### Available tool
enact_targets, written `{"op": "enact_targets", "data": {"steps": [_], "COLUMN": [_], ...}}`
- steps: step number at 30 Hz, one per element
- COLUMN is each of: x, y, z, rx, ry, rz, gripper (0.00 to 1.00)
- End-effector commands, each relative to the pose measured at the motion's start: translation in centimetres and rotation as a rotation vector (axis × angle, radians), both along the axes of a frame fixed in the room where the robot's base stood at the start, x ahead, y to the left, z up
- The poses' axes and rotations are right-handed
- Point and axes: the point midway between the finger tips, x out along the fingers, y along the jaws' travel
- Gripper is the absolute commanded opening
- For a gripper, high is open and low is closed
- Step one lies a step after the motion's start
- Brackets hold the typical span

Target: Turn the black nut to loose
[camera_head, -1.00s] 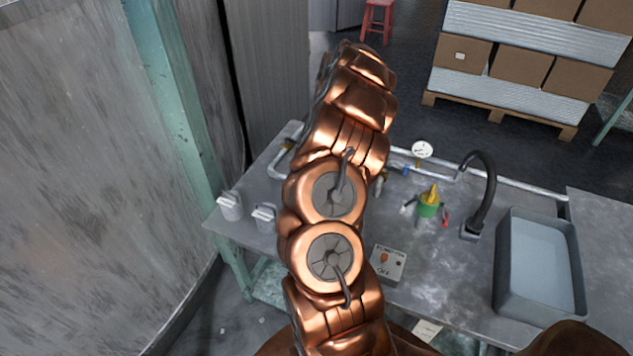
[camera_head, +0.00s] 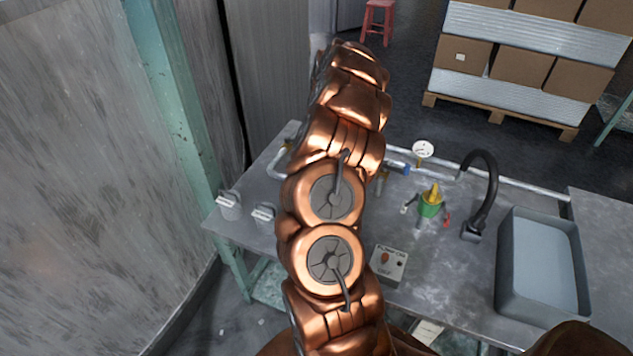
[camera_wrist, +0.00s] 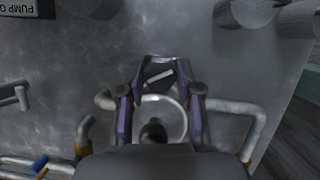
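In the wrist view my gripper (camera_wrist: 160,88) points down over the grey bench, its two purple fingers apart. A small dark round piece (camera_wrist: 153,131) shows between the finger bases, inside a pale ring; it may be the black nut, but I cannot tell for sure. A short light bar on a dark patch shows between the fingertips. I see no contact with the fingers. In the head view my copper arm hides the gripper and the area below it, and no black nut can be made out there.
Metal piping (camera_wrist: 240,107) runs beside the gripper. On the bench (camera_head: 440,265) are a pump switch box (camera_head: 388,265), a green funnel-like item (camera_head: 430,206), a black tap (camera_head: 490,190), a grey basin (camera_head: 540,265), a gauge (camera_head: 423,149) and two grey knobbed cylinders (camera_head: 229,206) at left.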

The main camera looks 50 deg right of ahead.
Motion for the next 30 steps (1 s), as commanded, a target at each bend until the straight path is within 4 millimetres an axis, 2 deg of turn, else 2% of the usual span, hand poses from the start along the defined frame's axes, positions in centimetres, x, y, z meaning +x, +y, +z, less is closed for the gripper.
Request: {"op": "enact_targets", "data": {"steps": [1,7,16,20,30], "x": [0.0,0.0,0.0,0.1,0.9], "y": [-0.1,0.0,0.0,-0.3,-2.0], "z": [0.0,0.0,0.1,0.7,5.0], "rx": [-0.003,-0.001,-0.001,0.000,-0.004], "ry": [-0.001,0.000,0.000,0.000,-0.002], "rz": [-0.001,-0.001,-0.001,-0.001,-0.002], "gripper": [0.40,0.59,0.59,0.59,0.59]}}
